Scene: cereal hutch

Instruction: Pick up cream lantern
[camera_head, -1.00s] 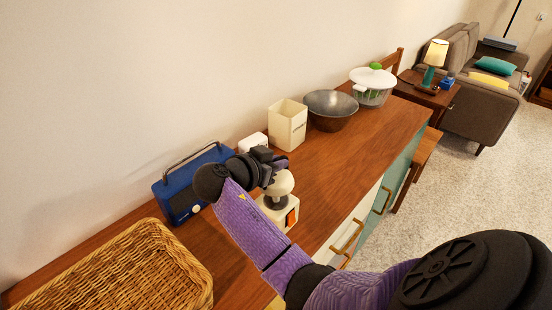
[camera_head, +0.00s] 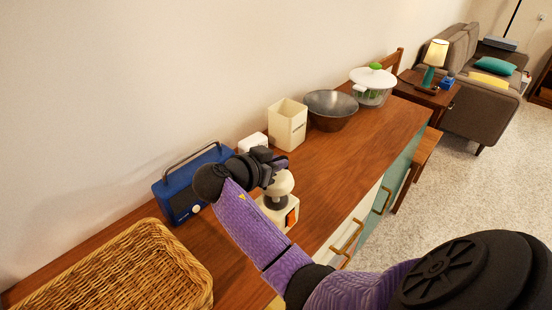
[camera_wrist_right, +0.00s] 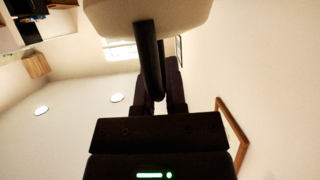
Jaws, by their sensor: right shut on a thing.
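The cream lantern (camera_head: 286,184) stands upright on the wooden hutch top, with a rounded cream cap, a dark middle and a cream base with an orange patch. My right gripper (camera_head: 275,163) is at the top of the lantern, partly hiding it. In the right wrist view, the lantern's cream body (camera_wrist_right: 140,12) fills the top edge and its dark handle (camera_wrist_right: 149,60) runs down between my right fingers (camera_wrist_right: 162,92). The right gripper is shut on the handle. My left gripper is not in view.
A blue radio (camera_head: 186,208) stands left of the lantern and a wicker basket (camera_head: 135,265) at the front left. A white box (camera_head: 252,142), cream canister (camera_head: 288,125), metal bowl (camera_head: 331,108) and salad spinner (camera_head: 373,87) stand along the back. Bare wood (camera_head: 350,155) lies to the right.

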